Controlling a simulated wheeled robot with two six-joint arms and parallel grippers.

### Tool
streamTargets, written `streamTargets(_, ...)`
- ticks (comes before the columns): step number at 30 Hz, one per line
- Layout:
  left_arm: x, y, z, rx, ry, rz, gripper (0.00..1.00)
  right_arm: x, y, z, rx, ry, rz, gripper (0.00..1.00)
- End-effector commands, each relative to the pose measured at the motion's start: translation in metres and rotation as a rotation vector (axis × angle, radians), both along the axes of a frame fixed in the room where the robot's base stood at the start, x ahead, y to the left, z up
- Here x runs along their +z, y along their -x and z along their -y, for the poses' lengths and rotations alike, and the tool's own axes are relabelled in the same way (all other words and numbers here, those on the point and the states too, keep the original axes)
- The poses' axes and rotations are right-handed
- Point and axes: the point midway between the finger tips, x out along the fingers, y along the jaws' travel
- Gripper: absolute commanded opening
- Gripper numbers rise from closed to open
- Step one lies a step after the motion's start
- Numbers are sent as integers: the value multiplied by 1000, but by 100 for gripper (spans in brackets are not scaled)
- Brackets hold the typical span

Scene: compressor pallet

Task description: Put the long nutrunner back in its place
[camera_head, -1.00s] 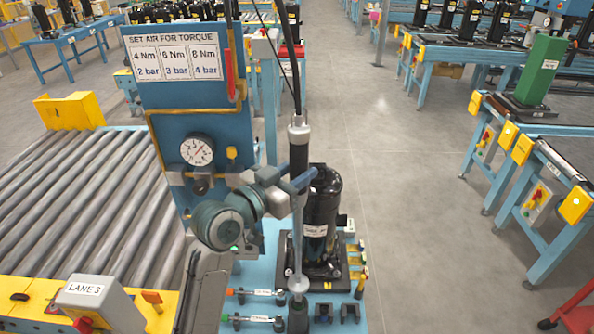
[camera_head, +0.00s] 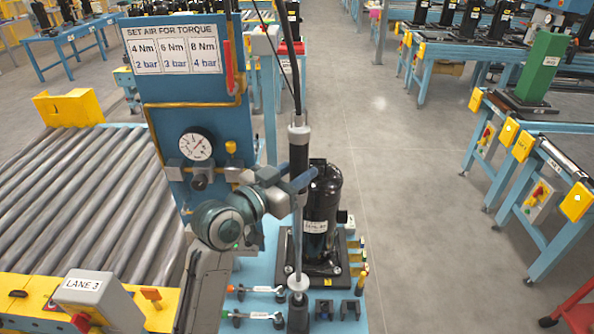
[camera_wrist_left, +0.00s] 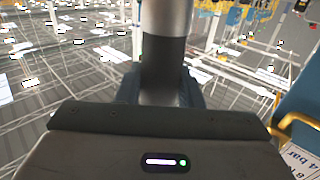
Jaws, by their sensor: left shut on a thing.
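The long nutrunner (camera_head: 299,155) stands upright in the head view, with a dark body on top and a slim silver shaft below. In the left wrist view the nutrunner (camera_wrist_left: 163,60) runs between the blue-grey fingers. Its lower end, a pale round collar, is right above or at a dark upright holder (camera_head: 298,316) on the blue pallet table; I cannot tell whether it is seated there. My right gripper is not in view.
A black compressor (camera_head: 322,205) stands just right of the nutrunner. Two small tools (camera_head: 258,290) lie left of the holder, and dark clips (camera_head: 350,308) sit right of it. The blue torque panel (camera_head: 195,95) with its gauge rises at left, beside the roller conveyor (camera_head: 80,200).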

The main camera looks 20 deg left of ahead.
Motion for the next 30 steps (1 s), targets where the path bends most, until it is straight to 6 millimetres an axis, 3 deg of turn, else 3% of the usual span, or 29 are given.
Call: streamTargets(30,-16,0,0,0,2,4,0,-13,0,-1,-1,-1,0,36)
